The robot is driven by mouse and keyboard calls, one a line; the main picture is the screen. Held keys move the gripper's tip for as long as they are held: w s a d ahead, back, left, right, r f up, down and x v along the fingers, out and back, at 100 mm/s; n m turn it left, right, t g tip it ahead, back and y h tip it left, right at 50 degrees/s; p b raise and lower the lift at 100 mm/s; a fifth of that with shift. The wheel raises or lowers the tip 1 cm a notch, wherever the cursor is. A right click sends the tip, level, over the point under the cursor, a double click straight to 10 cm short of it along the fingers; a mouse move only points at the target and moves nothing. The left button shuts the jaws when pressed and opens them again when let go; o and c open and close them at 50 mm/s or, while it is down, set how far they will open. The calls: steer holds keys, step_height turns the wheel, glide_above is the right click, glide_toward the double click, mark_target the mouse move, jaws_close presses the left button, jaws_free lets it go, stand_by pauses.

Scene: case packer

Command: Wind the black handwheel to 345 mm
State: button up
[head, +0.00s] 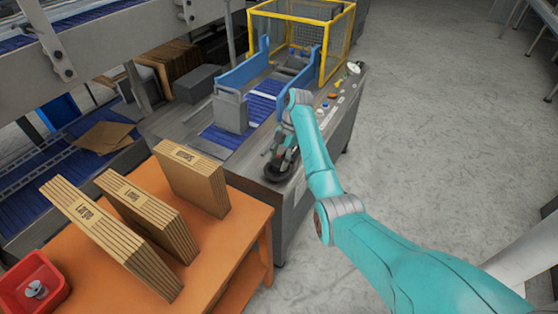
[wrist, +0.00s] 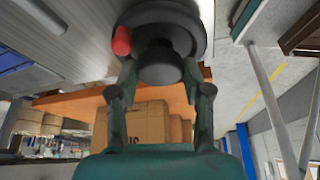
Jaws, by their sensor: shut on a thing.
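The black handwheel (head: 279,172) sits on the near end of the grey machine bench in the head view. In the wrist view the handwheel (wrist: 199,24) is a dark disc at the top, with a round dark hub or knob in its middle and a red piece (wrist: 121,41) at its left. My gripper (head: 284,150) is at the wheel, and in the wrist view my gripper (wrist: 160,75) has its fingers on either side of the dark hub, shut on it. The exact contact is partly hidden. I cannot read any millimetre scale.
An orange table (head: 235,245) with cartons marked Large, Long and Smalls stands at the near left, with a red bin (head: 50,268) holding a small grey part. A blue-railed conveyor (head: 222,137) and a yellow guard cage (head: 345,45) lie beyond.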

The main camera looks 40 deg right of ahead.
steer(key=shift+f, duration=0.1)
steer(key=o, duration=1.1)
steer(key=shift+o, duration=0.2)
